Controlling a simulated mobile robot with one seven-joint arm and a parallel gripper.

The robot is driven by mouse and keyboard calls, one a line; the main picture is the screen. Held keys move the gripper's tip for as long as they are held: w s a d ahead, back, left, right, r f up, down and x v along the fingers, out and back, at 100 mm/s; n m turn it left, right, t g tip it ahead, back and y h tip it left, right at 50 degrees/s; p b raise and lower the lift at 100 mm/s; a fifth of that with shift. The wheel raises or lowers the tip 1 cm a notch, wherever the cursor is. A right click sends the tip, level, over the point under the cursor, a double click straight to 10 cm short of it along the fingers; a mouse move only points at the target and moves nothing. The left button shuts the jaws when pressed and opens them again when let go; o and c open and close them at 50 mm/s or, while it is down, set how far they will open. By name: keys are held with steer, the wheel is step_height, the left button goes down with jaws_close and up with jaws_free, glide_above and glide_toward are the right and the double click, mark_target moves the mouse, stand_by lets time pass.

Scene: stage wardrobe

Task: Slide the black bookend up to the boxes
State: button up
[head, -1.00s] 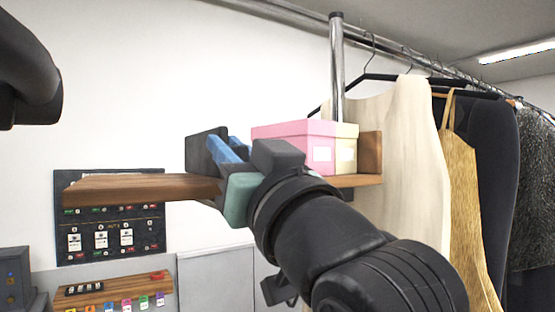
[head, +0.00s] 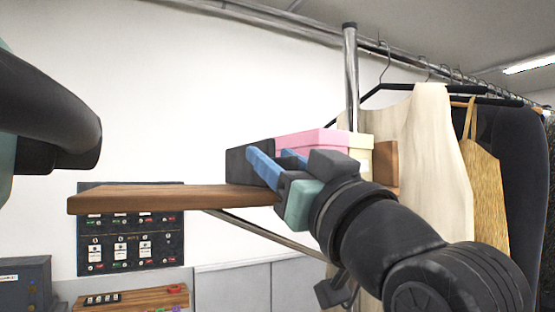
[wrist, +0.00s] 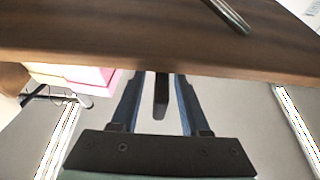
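The black bookend (head: 238,160) stands upright on the wooden shelf (head: 150,198), just left of the pink box (head: 305,141) and cream box (head: 361,153). My gripper (head: 279,157) is at the shelf's front edge with its blue fingers apart. In the wrist view the bookend (wrist: 161,95) shows edge-on between the two fingers (wrist: 159,103), with a gap on each side. One finger lies on the box side, near the pink box (wrist: 92,77). In the head view the fingers partly cover the bookend, and I cannot tell if it touches the pink box.
A wooden end piece (head: 385,163) closes the shelf's right end. The shelf's left part is bare. A metal pole (head: 350,75) and hanging clothes (head: 425,150) stand close on the right. A dark control panel (head: 128,245) is on the wall below left.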

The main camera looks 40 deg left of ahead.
steer(key=b+v, duration=0.6)
steer(key=v, duration=0.7)
